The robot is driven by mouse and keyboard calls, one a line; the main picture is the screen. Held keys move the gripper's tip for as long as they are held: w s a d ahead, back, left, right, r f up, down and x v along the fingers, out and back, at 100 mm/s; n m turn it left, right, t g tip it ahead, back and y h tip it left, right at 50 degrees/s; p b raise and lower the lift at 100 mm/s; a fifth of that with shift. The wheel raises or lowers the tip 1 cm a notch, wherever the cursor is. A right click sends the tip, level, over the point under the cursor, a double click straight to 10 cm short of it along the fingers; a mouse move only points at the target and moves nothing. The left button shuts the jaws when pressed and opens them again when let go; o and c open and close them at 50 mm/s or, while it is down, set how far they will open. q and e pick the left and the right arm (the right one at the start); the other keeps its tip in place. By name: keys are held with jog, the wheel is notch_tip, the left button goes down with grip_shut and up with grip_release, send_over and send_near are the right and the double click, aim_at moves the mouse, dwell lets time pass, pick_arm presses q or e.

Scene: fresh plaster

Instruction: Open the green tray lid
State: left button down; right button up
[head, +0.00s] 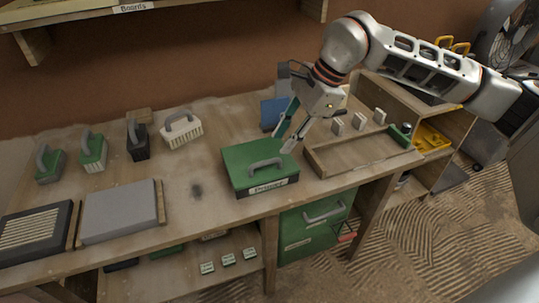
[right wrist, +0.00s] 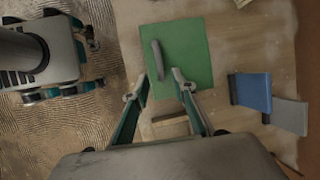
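The green lid (head: 245,157) lies flat and closed on a box-like tray near the front edge of the workbench. It has a grey bar handle (head: 265,163) on top and a pale label (head: 268,187) on the front. In the right wrist view the lid (right wrist: 190,42) and its handle (right wrist: 157,62) lie ahead of the fingers. My right gripper (head: 286,138) is open and empty above the lid's back right part; its fingertips (right wrist: 161,80) are apart, with the handle's near end roughly between them in that view. Contact cannot be told.
A shallow wooden tray (head: 338,171) is right of the lid, with several small blocks behind it. Blue (head: 273,112) and grey panels stand behind the lid. Handled brushes (head: 182,130) and a grey slab (head: 118,212) are left. Bare bench lies left of the lid.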

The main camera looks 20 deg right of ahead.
aim_at(269, 161)
jog(key=x, duration=0.7)
grip_shut()
